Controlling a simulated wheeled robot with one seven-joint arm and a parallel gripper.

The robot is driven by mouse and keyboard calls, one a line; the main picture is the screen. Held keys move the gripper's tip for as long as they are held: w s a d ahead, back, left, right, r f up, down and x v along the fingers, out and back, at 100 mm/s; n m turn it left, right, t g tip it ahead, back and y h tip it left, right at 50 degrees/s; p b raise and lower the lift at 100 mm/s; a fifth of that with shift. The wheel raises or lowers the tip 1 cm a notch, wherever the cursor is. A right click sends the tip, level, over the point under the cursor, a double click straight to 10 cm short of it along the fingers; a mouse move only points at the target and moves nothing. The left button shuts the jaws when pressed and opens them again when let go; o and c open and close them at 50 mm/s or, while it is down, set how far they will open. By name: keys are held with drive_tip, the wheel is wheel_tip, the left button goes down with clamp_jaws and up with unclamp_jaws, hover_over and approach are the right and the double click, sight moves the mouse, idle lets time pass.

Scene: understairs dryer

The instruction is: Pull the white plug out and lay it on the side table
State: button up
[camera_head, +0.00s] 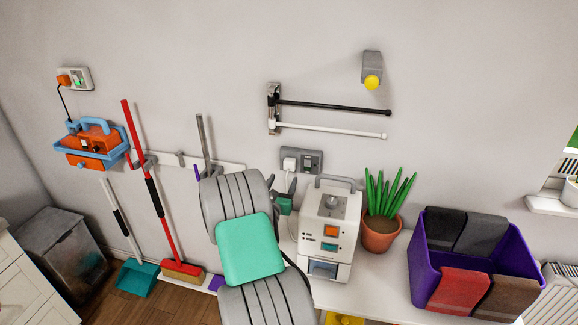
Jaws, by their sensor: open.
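The white plug (289,164) sits in the left half of a grey wall socket (314,161). A pale cord hangs from it behind the white appliance. My gripper (284,186) is just below and slightly left of the plug, mostly behind my grey and teal arm. Its dark fingers are open and seem empty; whether they touch the plug or cord is hard to tell. A white table surface (378,290) runs below the socket, and is likely the side table.
On the white surface stand a white appliance (327,232), a potted plant (381,232) and a purple crate of folded cloths (423,262). Two rails (330,107) stick out above the socket. Left, a red broom (155,205) and an orange plug (64,80) are on the wall side.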

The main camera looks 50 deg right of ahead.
sight(289, 167)
drive_tip(key=p+x, duration=0.2)
drive_tip(key=x, duration=0.7)
idle(1.0)
clamp_jaws()
idle(0.5)
drive_tip(key=shift+a, duration=0.15)
drive_tip(key=shift+v, duration=2.95)
